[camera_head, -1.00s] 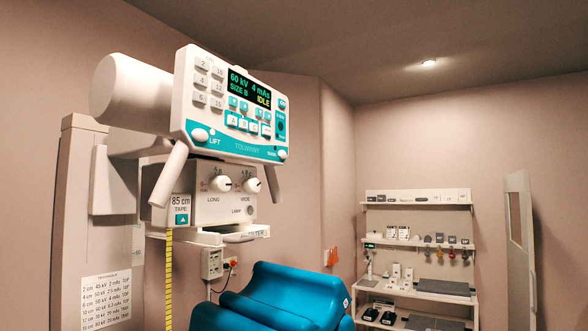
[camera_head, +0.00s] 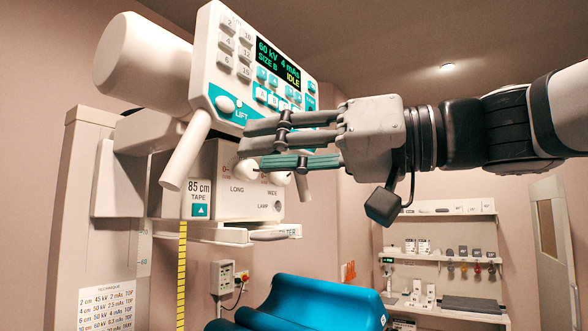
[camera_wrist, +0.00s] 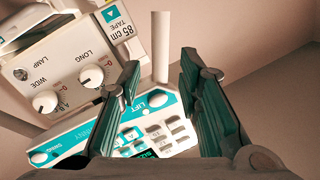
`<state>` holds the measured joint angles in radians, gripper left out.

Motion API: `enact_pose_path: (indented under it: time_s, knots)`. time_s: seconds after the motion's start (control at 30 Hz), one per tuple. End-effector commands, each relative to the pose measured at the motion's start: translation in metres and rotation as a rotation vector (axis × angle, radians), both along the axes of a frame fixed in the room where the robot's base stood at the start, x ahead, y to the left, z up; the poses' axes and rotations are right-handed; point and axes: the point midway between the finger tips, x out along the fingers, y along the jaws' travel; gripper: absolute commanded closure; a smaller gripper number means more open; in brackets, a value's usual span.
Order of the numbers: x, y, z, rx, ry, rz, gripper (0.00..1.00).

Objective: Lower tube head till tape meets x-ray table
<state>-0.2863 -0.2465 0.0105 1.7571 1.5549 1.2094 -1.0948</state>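The white tube head (camera_head: 145,65) is on its column, with a teal-edged control panel (camera_head: 255,55) reading 60 kV, 4 mAs, SIZE B, IDLE. A round white LIFT knob (camera_head: 225,104) is at the panel's lower left; it also shows in the wrist view (camera_wrist: 157,98). A white handle (camera_head: 185,150) slants down beside it. The yellow tape (camera_head: 181,280) hangs below a label reading 85 cm; its lower end is out of frame. My gripper (camera_head: 256,146) is open and empty before the panel's lower edge. In the wrist view the LIFT knob shows between its fingers (camera_wrist: 160,75). I cannot make out the x-ray table's top.
A blue padded trough (camera_head: 320,303) lies below the head. LONG and WIDE knobs are on the collimator box (camera_head: 205,165), partly behind my gripper. A technique chart (camera_head: 107,305) is on the column. Shelves (camera_head: 445,255) stand at the back right.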

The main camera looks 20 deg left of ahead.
Motion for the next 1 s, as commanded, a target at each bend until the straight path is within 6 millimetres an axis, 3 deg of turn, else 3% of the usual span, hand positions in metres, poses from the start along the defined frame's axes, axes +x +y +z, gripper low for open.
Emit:
enact_pose_path:
  time_s: [0.6,0.8,1.0]
  knots:
    - [0.005,0.108,0.0,-0.004,0.005,0.0,0.68]
    - [0.006,0.128,0.0,-0.004,0.003,0.0,0.68]
    - [0.008,0.133,-0.001,-0.004,0.002,-0.002,0.68]
